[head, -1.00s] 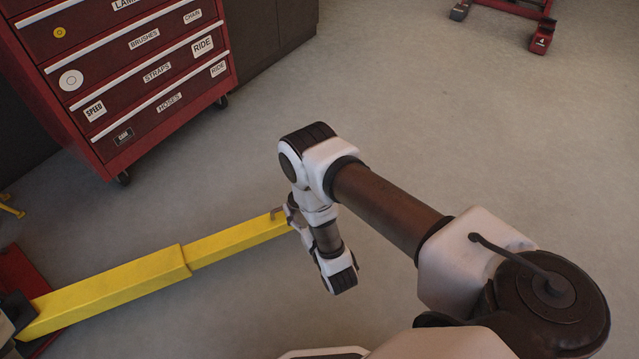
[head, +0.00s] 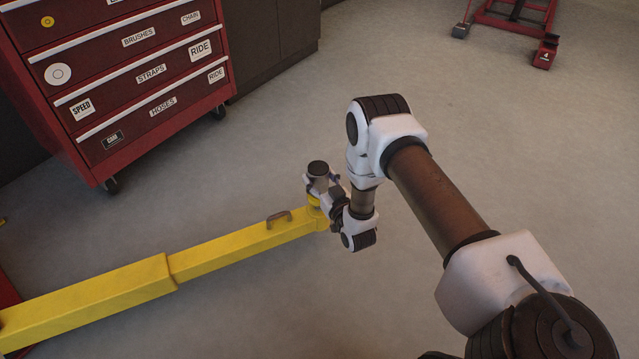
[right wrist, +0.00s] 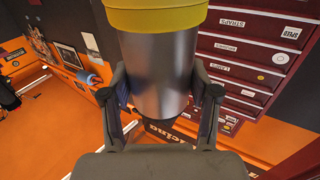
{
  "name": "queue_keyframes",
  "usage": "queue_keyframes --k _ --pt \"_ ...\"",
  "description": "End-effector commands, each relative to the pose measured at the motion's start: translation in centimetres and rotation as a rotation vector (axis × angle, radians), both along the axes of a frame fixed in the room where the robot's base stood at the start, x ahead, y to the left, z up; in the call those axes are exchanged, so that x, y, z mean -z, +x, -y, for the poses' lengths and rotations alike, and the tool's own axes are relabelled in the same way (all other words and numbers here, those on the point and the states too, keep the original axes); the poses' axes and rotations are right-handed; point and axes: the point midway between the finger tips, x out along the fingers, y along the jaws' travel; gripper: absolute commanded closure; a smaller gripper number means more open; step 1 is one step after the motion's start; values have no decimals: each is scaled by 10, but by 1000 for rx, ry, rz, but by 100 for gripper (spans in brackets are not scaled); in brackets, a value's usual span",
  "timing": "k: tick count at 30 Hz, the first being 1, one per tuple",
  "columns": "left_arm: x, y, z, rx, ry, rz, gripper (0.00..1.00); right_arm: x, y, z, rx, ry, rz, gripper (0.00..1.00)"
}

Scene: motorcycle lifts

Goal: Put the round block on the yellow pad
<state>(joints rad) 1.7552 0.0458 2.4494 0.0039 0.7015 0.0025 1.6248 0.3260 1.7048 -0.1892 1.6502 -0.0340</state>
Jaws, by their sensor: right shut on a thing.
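The yellow pad (head: 313,204) is at that end, directly under the block. My right gripper (head: 328,184) is shut on the block from the right side. In the right wrist view, which is upside down, the block (right wrist: 158,75) sits between both fingers (right wrist: 160,95). Its end meets the yellow pad (right wrist: 155,18) with no gap that I can see. My left gripper is not in view.
The yellow lift arm (head: 215,257) runs to the lower left, with a small brown handle (head: 279,219) on top. A red drawer cabinet (head: 130,90) stands at the upper left. A red stand (head: 512,22) is at the upper right. The floor between is clear.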

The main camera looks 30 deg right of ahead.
Motion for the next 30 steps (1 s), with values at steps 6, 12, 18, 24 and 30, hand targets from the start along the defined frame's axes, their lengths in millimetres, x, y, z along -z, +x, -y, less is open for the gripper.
queue_keyframes --k 6,12,18,24,30 --pt "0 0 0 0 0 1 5 2 0 0 0 0 0 85" --pt "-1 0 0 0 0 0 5 1 0 0 0 0 0 15" --pt "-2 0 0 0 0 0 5 -1 0 0 0 0 0 15" --pt "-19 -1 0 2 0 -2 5 -6 -25 -4 1 1 -5 15" --pt "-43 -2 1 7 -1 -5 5 -6 -78 -11 1 1 -6 15"
